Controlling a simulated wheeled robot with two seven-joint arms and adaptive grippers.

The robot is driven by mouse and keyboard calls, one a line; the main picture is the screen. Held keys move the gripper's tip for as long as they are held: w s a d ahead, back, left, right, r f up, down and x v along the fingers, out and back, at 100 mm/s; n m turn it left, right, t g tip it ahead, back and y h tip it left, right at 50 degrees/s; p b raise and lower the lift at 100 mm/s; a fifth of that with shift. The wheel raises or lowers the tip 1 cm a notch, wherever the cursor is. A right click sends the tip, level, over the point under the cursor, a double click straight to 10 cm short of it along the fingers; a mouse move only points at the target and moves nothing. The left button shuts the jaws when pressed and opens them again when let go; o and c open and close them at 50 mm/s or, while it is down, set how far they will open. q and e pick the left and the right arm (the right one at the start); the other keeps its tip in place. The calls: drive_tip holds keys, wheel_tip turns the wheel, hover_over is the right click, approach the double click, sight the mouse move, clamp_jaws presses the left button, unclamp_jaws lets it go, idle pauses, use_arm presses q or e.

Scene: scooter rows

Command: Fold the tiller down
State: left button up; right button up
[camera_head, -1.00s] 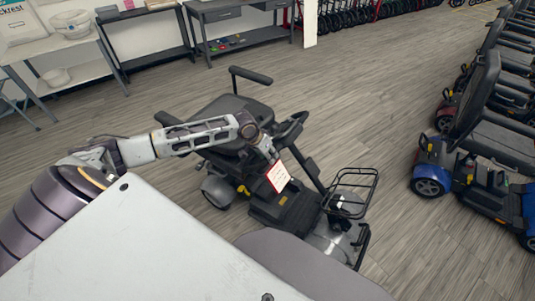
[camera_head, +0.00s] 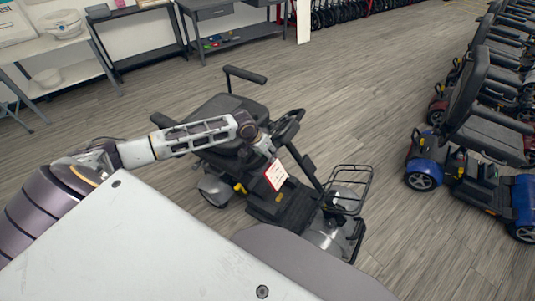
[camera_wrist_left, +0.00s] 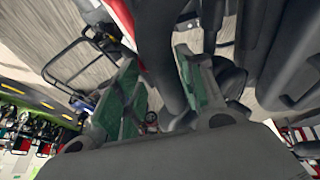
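The scooter (camera_head: 238,118) with a black seat and front wire basket (camera_head: 347,190) stands beside me. Its tiller (camera_head: 304,163) leans up and back from the front toward the seat, the dark handlebar (camera_head: 291,124) at its top. A red-edged white tag (camera_head: 276,175) hangs by it. My left gripper (camera_head: 266,147) is at the upper tiller, its fingers mostly hidden in the head view. In the left wrist view, its green-padded fingers (camera_wrist_left: 157,72) are apart, with a dark tube (camera_wrist_left: 160,40) at the gap. I cannot tell whether they touch it. My right gripper is not in view.
A row of scooters, a blue one (camera_head: 424,174) nearest, stands at the right. Tables (camera_head: 90,85) and shelves (camera_head: 215,47) line the back left. Wood floor (camera_head: 350,100) is clear between the scooter and the row.

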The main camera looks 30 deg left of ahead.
use_arm(q)
drive_tip(key=shift+o, duration=0.3)
drive_tip(key=shift+a+r, duration=0.1)
drive_tip(key=shift+v, duration=0.8)
drive_tip(key=v, duration=1)
drive_tip(key=shift+s, duration=0.1)
